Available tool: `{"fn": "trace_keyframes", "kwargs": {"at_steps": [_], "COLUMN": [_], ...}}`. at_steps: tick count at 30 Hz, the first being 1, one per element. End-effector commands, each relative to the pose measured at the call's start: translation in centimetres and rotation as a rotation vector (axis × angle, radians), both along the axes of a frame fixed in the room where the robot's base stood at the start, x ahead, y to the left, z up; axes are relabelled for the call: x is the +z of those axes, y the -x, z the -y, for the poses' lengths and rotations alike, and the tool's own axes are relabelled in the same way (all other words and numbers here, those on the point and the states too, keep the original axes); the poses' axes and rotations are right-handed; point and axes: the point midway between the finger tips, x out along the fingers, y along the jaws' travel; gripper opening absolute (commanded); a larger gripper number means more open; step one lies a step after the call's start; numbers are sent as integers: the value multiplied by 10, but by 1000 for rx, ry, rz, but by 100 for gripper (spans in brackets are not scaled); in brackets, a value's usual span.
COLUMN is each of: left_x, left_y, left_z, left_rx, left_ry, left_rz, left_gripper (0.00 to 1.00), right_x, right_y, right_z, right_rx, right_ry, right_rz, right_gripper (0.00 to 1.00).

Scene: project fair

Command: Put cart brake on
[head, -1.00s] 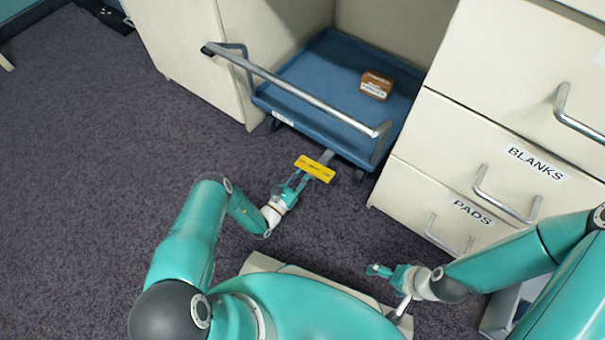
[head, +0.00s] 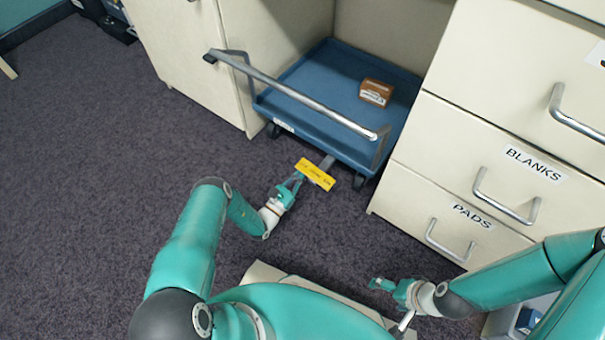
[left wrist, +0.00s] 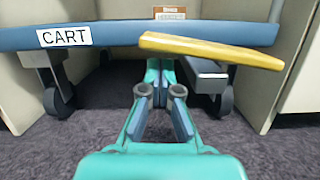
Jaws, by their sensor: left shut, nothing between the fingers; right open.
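The blue cart (head: 322,124) stands in the bay between the cabinets, with a metal push handle (head: 296,94) along its front. A yellow brake pedal (head: 316,173) sticks out low at the cart's front on a grey arm; its lettering is too small to read. In the left wrist view the pedal (left wrist: 212,49) looks tilted, its right end lower, and the cart's edge (left wrist: 110,32) bears a CART label. My left gripper (head: 296,181) is shut and empty, with its fingertips (left wrist: 158,66) close by the pedal; I cannot tell whether they touch. My right gripper (head: 376,284) is open, low in front of the drawers.
A brown box (head: 376,91) lies on the cart. Black wheels (left wrist: 58,102) stand under it. The drawers marked BLANKS (head: 535,162) and PADS (head: 472,215) are at the right, a cream cabinet (head: 190,55) at the left. The carpet (head: 90,190) at left is clear.

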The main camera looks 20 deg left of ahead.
Motion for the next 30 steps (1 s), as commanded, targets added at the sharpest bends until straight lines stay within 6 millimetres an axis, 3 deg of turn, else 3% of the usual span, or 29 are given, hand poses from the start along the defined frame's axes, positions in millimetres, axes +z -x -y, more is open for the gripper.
{"fn": "trace_keyframes", "kwargs": {"at_steps": [9, 12, 21, 30], "left_x": [-41, -35, -50, -57], "left_y": [-6, 14, 69, 88], "left_z": [11, 4, -8, -11], "left_rx": [-26, -20, -24, -29], "left_ry": [0, 2, 2, 0], "left_rz": [7, 3, 4, 6], "left_gripper": [0, 0, 0, 0], "right_x": [-46, -28, -14, -12], "right_y": [0, 0, 0, 0], "right_z": [0, 0, 0, 0], "right_rx": [-1, -1, 0, 0], "right_ry": [0, 0, 0, 0], "right_rz": [0, 0, 0, 0], "right_gripper": [88, 88, 88, 88]}}
